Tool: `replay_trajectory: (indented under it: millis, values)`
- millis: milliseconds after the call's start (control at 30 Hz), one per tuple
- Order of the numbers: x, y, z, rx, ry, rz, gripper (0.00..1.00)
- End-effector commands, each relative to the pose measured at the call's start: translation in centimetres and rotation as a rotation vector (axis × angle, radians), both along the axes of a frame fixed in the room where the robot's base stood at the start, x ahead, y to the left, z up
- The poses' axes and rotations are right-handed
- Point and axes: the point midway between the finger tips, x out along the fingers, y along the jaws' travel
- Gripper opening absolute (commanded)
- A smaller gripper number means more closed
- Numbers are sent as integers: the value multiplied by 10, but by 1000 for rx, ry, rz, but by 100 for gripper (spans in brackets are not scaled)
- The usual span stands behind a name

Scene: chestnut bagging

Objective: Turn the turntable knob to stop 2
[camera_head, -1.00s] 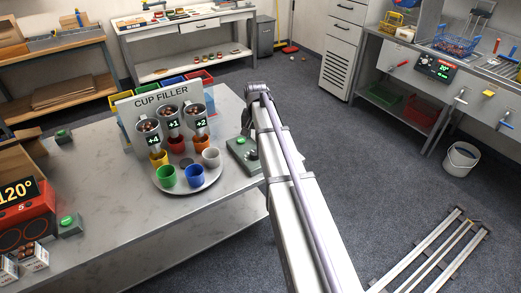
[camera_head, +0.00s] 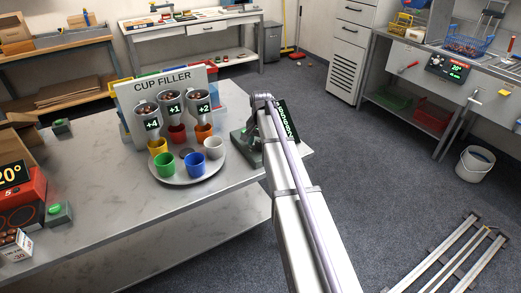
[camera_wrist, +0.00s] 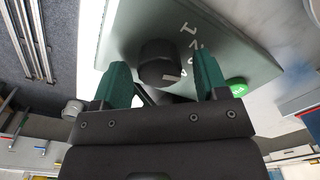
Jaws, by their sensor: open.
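The black turntable knob (camera_wrist: 160,60) stands on a grey-green control box (camera_wrist: 225,40) in the wrist view. White numerals are printed beside it, partly hidden. A light mark shows on the knob, but I cannot tell which stop it points to. My gripper (camera_wrist: 161,80) is open, with one green finger on each side of the knob; I cannot tell whether they touch it. In the head view the box (camera_head: 240,148) is partly hidden behind my arm. The round turntable (camera_head: 187,178) carries several coloured cups under the cup filler (camera_head: 160,82).
A green button (camera_wrist: 238,87) sits on the box near the right finger. The cup filler, turntable and box share a grey table (camera_head: 110,200). A red device (camera_head: 20,205) stands at its left. The floor right of the table holds a white bucket (camera_head: 474,165).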

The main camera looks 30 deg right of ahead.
Motion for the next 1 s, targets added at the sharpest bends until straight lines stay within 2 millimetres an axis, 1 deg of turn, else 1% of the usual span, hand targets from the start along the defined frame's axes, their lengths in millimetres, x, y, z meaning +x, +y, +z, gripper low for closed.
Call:
replay_trajectory:
  millis: [167,667,867,1000]
  values:
    - [0,0,2,0,0,0,66]
    - [0,0,2,0,0,0,18]
    - [0,0,2,0,0,12,18]
    - [0,0,2,0,0,52,18]
